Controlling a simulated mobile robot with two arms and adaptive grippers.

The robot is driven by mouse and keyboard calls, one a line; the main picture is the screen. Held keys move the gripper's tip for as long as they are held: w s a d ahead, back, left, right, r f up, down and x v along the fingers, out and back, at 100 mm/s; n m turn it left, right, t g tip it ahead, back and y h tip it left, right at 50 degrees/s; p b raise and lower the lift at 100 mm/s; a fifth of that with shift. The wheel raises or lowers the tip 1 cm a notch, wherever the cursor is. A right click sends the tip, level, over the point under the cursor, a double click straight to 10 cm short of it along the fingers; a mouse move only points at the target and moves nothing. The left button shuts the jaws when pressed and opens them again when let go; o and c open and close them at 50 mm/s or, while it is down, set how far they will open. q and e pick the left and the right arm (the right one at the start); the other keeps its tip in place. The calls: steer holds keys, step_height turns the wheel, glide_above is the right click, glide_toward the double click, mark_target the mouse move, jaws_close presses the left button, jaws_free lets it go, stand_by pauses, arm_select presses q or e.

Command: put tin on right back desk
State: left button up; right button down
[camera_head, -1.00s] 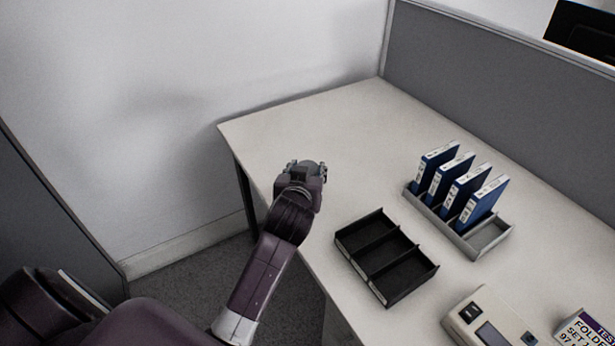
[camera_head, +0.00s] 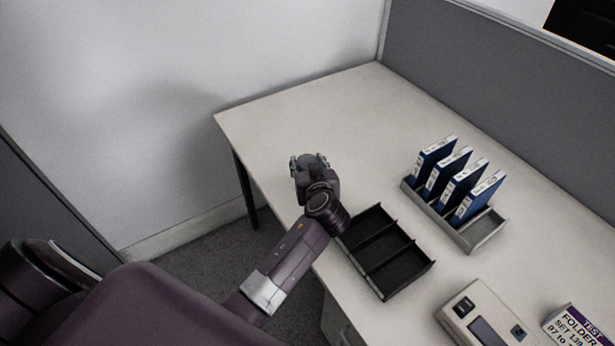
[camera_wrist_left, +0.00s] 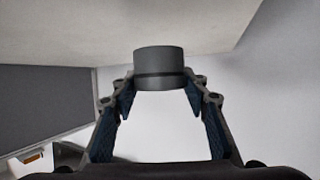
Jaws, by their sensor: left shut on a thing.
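The tin (camera_wrist_left: 160,66) is a short dark grey cylinder with a black band. In the left wrist view it sits between the fingertips of my left gripper (camera_wrist_left: 160,88), which is shut on it. In the head view my left gripper (camera_head: 309,163) is over the left part of the pale desk (camera_head: 330,100), and the gripper hides the tin there. I cannot tell the height of the tin above the desk top. My right gripper is not in view.
A black tray (camera_head: 410,278) with empty compartments lies right of my left arm. A grey rack (camera_head: 483,232) holds several blue folders (camera_head: 433,160). A beige device (camera_head: 487,318) and a labelled box (camera_head: 578,330) are at lower right. The desk's back corner is clear.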

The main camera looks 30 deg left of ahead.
arm_select(q)
step_height(320, 180, down, 6)
steer(key=o, duration=1.2)
steer(key=shift+o, duration=0.2)
steer(key=b+v, duration=0.1)
steer(key=v, duration=1.1)
